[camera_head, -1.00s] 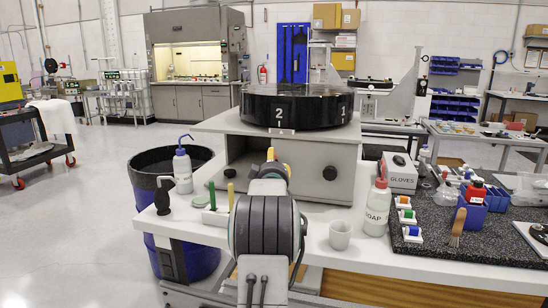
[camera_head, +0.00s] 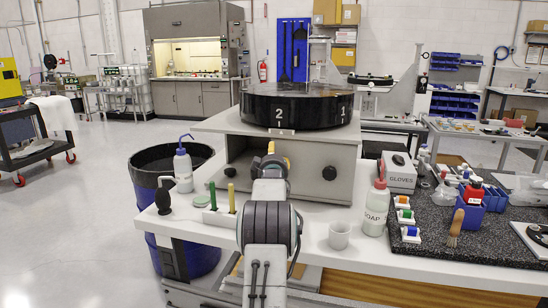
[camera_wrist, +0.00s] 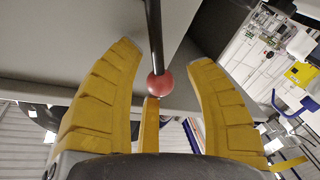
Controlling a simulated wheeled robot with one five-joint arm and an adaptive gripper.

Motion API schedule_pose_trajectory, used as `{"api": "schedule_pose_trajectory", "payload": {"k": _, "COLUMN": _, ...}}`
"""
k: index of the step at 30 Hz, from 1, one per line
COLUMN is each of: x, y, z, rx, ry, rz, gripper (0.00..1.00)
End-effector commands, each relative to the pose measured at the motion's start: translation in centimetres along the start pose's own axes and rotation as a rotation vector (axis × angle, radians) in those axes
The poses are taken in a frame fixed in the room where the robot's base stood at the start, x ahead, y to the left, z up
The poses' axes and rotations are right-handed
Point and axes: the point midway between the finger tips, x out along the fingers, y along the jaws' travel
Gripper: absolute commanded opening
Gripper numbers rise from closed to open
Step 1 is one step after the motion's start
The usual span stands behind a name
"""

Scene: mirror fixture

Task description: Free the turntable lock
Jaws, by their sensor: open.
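The black turntable (camera_head: 297,106), marked 2 and 1, sits on a grey housing (camera_head: 322,185) on the white bench. In the wrist view a dark rod (camera_wrist: 154,35) ends in a red ball knob (camera_wrist: 160,85). The knob appears between the spread yellow fingers of my gripper (camera_wrist: 166,55), with gaps to the left and right fingers. Another yellow finger shows just below the knob; I cannot tell if it touches. In the head view my arm hides the knob and most of my gripper, which is at the housing's front.
A squeeze bottle (camera_head: 183,170), a black-handled tool (camera_head: 163,197) and a small holder with pens stand left of my arm. A dark bin (camera_head: 165,160) is beside the bench.

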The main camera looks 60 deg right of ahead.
Motion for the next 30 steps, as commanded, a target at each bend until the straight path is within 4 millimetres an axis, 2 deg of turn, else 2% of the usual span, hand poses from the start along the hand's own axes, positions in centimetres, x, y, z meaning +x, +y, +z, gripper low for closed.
{"api": "schedule_pose_trajectory", "payload": {"k": 5, "x": 0.01, "y": -0.02, "z": 0.02, "rx": 0.000, "ry": 0.000, "rz": 0.000, "gripper": 0.49}}
{"api": "schedule_pose_trajectory", "payload": {"k": 6, "x": 0.00, "y": -0.02, "z": 0.02, "rx": 0.000, "ry": 0.000, "rz": 0.000, "gripper": 0.52}}
{"api": "schedule_pose_trajectory", "payload": {"k": 23, "x": -0.01, "y": -0.03, "z": 0.04, "rx": 0.000, "ry": -0.001, "rz": -0.001, "gripper": 0.01}}
{"api": "schedule_pose_trajectory", "payload": {"k": 30, "x": 0.00, "y": -0.04, "z": 0.07, "rx": 0.001, "ry": -0.001, "rz": 0.000, "gripper": 0.00}}
